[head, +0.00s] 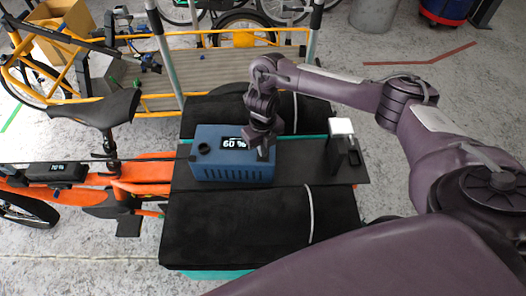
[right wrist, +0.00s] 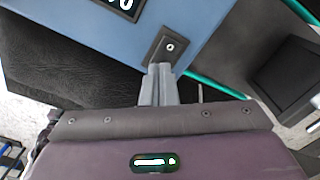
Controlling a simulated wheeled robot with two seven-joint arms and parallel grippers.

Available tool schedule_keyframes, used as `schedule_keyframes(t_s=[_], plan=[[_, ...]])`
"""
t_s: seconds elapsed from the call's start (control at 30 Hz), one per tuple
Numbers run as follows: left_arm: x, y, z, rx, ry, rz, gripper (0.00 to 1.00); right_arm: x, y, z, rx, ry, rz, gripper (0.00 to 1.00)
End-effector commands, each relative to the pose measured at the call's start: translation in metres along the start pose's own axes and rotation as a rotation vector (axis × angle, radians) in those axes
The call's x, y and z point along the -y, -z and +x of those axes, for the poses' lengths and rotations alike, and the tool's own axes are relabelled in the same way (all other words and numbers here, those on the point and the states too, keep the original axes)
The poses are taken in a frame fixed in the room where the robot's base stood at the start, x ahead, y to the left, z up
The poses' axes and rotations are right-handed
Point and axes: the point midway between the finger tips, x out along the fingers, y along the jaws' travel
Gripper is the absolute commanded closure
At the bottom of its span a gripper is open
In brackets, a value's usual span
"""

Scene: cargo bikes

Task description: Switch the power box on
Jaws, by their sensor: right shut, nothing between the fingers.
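The power box (head: 232,172) is a blue box on the black deck of the cargo bike. Its top carries a lit display (head: 234,143) reading 60 %. In the right wrist view the blue top (right wrist: 200,20) bears a dark switch plate (right wrist: 168,47) with a small light round centre. My right gripper (head: 263,154) is over the right end of the box top. Its fingers are shut and empty, with the tips (right wrist: 160,70) at the near edge of the switch plate. I cannot tell whether they touch it. My left gripper is out of view.
Black padded bags (head: 235,230) lie in front of and behind the box. A black stand with a white top (head: 341,127) is on the deck to the right. An orange bike with a saddle (head: 90,108) stands at left; a yellow-framed cargo bike stands behind.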

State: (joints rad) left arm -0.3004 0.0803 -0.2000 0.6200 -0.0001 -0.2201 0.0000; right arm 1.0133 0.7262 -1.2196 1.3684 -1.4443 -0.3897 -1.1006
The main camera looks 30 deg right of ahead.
Motion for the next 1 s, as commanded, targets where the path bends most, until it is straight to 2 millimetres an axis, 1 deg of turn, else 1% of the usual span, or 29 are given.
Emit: schedule_keyframes(t_s=[0.87,1.0], plan=[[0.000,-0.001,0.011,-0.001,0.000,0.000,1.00,0.000,0.000,0.015,0.000,0.000,0.000,1.00],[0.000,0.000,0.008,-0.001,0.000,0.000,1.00,0.000,0.001,0.012,-0.001,0.000,0.000,1.00]])
